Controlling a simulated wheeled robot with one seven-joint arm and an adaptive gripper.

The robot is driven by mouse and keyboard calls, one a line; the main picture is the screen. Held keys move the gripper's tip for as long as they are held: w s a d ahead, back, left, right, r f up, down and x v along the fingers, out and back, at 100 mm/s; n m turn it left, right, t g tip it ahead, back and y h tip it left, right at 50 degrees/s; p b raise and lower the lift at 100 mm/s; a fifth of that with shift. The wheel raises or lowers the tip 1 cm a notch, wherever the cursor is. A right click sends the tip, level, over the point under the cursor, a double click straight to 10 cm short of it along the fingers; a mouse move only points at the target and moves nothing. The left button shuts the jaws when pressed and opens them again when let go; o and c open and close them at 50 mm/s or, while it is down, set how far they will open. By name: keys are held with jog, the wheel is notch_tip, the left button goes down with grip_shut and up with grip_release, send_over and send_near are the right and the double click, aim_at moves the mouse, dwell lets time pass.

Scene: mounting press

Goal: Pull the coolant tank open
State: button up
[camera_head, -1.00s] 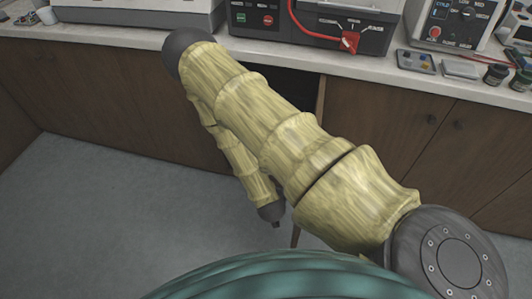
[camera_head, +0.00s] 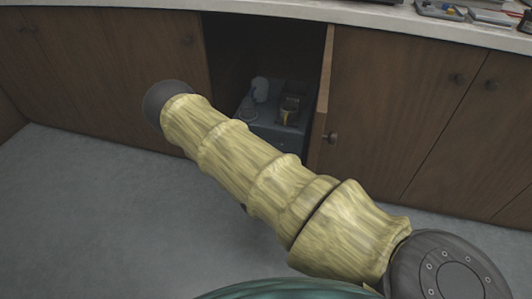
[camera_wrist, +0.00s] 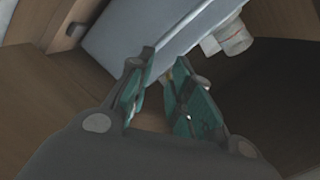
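The coolant tank, as I take it, is a grey box (camera_head: 270,132) low inside the open cabinet in the head view. Small items stand on its top, and my arm hides its lower front. In the wrist view a flat light grey surface (camera_wrist: 150,25), apparently the tank, lies beyond my fingers. My gripper (camera_wrist: 162,66) has its two teal fingers spread apart, with no object seen held between them. The fingertips are close to the grey surface's lower edge; I cannot tell whether they touch it. The gripper is hidden behind my arm in the head view.
The cabinet door (camera_head: 322,95) stands open at the right of the opening, its edge towards me. Closed wooden doors (camera_head: 385,100) flank it, below the countertop (camera_head: 400,14). A pale cylindrical part (camera_wrist: 232,40) shows beside the grey surface. Bare grey floor (camera_head: 80,210) lies at left.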

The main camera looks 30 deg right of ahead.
jog(key=w+f+m+t+h+b, duration=0.2)
jog(key=w+f+m+h+b, duration=0.35)
jog(key=b, duration=0.45)
jog(key=shift+m+y, duration=0.55)
jog(key=shift+y, duration=0.4)
jog(key=shift+a+r+b+x, duration=0.15)
jog(key=shift+b+x, duration=0.65)
jog(key=shift+x, duration=0.95)
jog(key=shift+r+b+x, duration=0.2)
jog(key=shift+b+x, duration=0.6)
jog(key=shift+x, duration=0.9)
jog(key=shift+a+r+b+x, duration=0.15)
jog(key=shift+b+x, duration=0.65)
jog(key=shift+x, duration=0.95)
jog(key=shift+w, duration=0.15)
